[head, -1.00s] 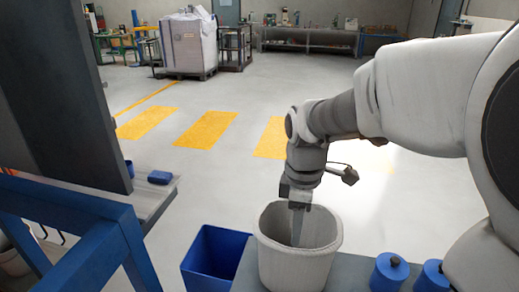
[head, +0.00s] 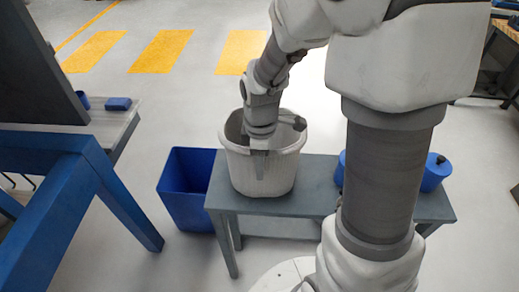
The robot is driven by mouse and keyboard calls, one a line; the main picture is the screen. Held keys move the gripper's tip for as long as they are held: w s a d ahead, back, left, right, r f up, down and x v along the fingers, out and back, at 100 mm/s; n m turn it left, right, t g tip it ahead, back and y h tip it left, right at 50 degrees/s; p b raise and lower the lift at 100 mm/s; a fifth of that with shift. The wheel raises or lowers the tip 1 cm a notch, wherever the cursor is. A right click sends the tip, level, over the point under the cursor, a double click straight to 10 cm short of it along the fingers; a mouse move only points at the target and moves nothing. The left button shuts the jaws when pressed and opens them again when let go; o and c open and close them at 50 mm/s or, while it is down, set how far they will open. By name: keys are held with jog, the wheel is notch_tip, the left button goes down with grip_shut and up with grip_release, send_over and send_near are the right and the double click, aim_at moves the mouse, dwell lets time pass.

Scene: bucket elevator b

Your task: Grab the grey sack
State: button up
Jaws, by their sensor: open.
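No grey sack can be made out in the head view. A pale grey, ribbed, open-topped bucket (head: 284,172) stands upright on a grey bench. My gripper (head: 259,168) points down at this bucket. A fingertip shows against the near rim and the upper front wall. I cannot tell whether the fingers straddle the rim or touch it. My gripper is open and holds nothing that I can see. My wrist hides much of the bucket's mouth, so its contents are hidden.
The grey bench (head: 315,207) also carries blue cylindrical things (head: 433,176), partly behind my arm. A blue bin (head: 184,203) stands on the floor left of the bench. A blue frame (head: 95,180) and a dark panel (head: 42,55) fill the left. Floor beyond the bench is clear.

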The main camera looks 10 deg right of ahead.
grip_shut()
jog(key=shift+s+f, duration=0.1)
jog(key=shift+s, duration=0.05)
dwell(1.3)
